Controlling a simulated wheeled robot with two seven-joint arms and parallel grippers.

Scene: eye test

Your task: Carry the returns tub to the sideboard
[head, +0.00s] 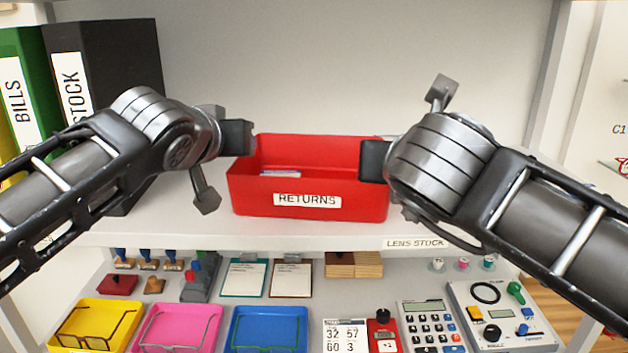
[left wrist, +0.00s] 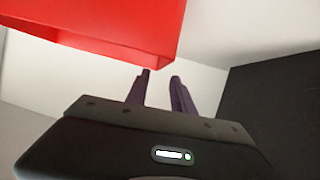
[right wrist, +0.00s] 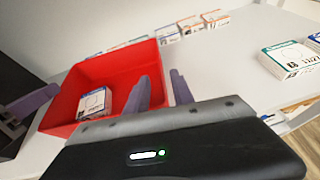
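The returns tub (head: 330,205) is an open red tub labelled RETURNS, standing level on a white shelf. A small white and blue box (right wrist: 95,103) lies in it. My left gripper (head: 240,138) is at the tub's left end. In the left wrist view its fingers (left wrist: 160,85) are parted with nothing between them, and the tub (left wrist: 95,30) is beside them. My right gripper (head: 374,160) is at the right end. In the right wrist view its parted fingers (right wrist: 160,85) appear to straddle the tub's right wall; contact is unclear. I cannot identify a sideboard.
A black STOCK binder (head: 110,70) and a green BILLS binder (head: 22,95) stand left of the tub. Small boxes (right wrist: 290,58) lie on the shelf in the right wrist view. Below are coloured trays (head: 268,345), stamps, clipboards and a calculator (head: 430,325).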

